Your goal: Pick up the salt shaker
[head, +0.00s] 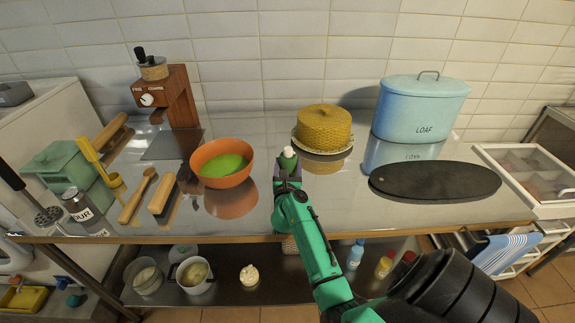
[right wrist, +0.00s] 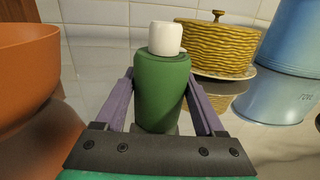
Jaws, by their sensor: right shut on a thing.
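The salt shaker (right wrist: 162,85) is a green cylinder with a white cap, standing upright in the right wrist view. In the head view only its top (head: 289,154) shows clearly, above my right gripper. My right gripper (head: 288,172) has its purple fingers on both sides of the shaker, shut on it, at the steel counter. The shaker's lower end is hidden behind the gripper body in the wrist view, so I cannot tell whether it touches the counter. My left gripper is not in view.
An orange bowl (head: 222,163) with green contents stands left of the shaker. A yellow woven cake cover (head: 324,128) is behind it. A blue LOAF bin (head: 421,108) and a dark oval board (head: 435,182) are to the right.

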